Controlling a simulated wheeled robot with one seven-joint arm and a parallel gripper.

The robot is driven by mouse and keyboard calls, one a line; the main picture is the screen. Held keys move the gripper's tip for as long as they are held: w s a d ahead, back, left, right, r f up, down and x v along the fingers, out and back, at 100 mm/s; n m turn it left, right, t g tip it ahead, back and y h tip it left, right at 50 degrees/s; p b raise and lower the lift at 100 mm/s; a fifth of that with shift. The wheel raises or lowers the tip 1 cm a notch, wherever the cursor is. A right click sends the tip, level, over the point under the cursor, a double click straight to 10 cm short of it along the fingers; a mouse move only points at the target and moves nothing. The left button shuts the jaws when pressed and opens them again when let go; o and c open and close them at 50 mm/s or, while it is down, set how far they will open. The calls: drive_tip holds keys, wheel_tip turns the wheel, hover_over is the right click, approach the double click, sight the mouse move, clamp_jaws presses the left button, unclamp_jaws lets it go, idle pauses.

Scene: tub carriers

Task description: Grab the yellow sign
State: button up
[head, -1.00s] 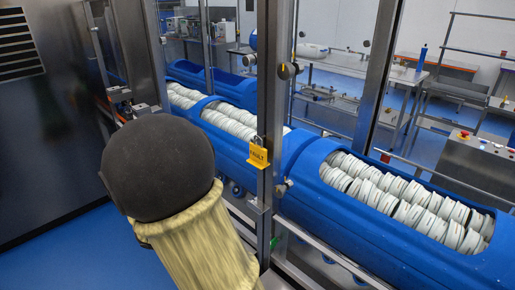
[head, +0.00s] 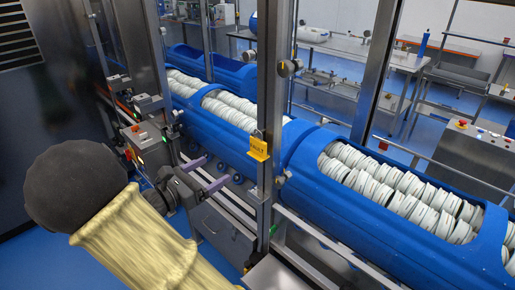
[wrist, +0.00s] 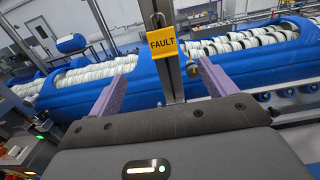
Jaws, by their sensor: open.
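The yellow sign (head: 259,149) with "FAULT" on it hangs on a metal upright post in front of the blue tub carriers. In the wrist view the sign (wrist: 162,43) is upright, a little above and beyond the space between my fingers. My gripper (head: 213,174) shows at lower left of the sign in the head view, its purple fingers pointing towards the post. In the wrist view my gripper (wrist: 157,80) is open and empty, one finger on each side of the post, apart from the sign.
The metal post (head: 269,110) stands directly behind the sign. Blue carriers (head: 400,225) filled with white tubs run behind it. A small control box with a red button (head: 139,138) is left of my gripper. A rail runs below the sign.

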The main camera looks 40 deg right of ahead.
drive_tip(key=p, duration=0.3)
approach(257, 145)
drive_tip(key=d, duration=0.3)
drive_tip(key=shift+w, duration=0.4)
drive_tip(key=shift+d, duration=0.1)
drive_tip(key=d+p, duration=0.3)
drive_tip(key=d, duration=0.2)
drive_tip(key=shift+w, duration=0.1)
drive_tip(key=shift+c, duration=0.2)
drive_tip(key=c, duration=1)
